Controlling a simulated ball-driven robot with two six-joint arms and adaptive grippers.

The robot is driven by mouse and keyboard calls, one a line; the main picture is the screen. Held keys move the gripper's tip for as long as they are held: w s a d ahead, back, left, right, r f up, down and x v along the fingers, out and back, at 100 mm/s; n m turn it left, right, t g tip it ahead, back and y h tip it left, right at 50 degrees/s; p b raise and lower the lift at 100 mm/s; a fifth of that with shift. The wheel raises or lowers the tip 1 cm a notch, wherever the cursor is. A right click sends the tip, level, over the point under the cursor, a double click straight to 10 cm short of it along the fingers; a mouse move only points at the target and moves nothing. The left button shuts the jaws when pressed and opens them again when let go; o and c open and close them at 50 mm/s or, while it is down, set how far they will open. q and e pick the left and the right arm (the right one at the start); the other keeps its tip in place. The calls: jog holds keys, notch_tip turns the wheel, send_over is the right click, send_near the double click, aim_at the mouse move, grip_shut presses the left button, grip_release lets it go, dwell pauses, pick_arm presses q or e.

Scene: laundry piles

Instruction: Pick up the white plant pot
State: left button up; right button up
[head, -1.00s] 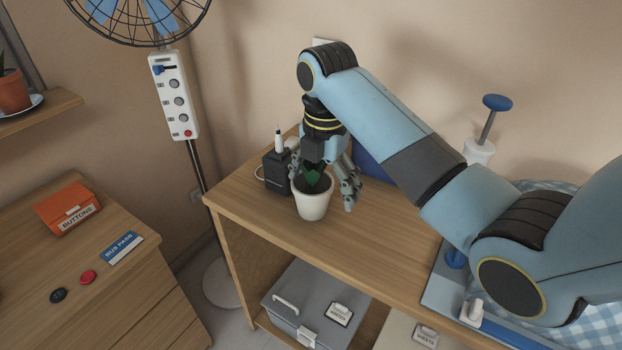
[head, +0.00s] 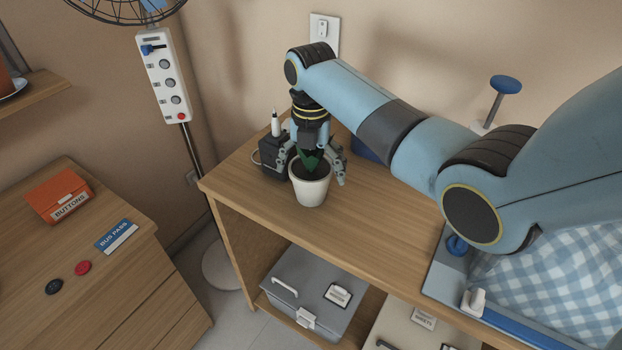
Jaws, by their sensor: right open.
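The white plant pot (head: 311,190) stands upright on the wooden shelf unit's top (head: 262,207), near its left end. It holds dark soil and a green plant, partly hidden by the gripper. My right gripper (head: 311,172) points down over the pot with its fingers open. One finger is at the left of the rim and the other at the right. I cannot tell whether either finger touches the pot. My left gripper is not in view.
A black device (head: 273,157) with a white bottle-like top stands close behind and left of the pot. A blue object (head: 366,151) is behind the arm. A checkered-cloth basket (head: 560,283) is at right. A grey bin (head: 318,290) sits below. The shelf front is clear.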

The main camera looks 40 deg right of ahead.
jog(key=shift+f, duration=0.4)
jog(key=shift+c, duration=0.4)
jog(key=c, duration=1.3)
jog(key=shift+o, duration=0.2)
jog(key=shift+r, duration=0.1)
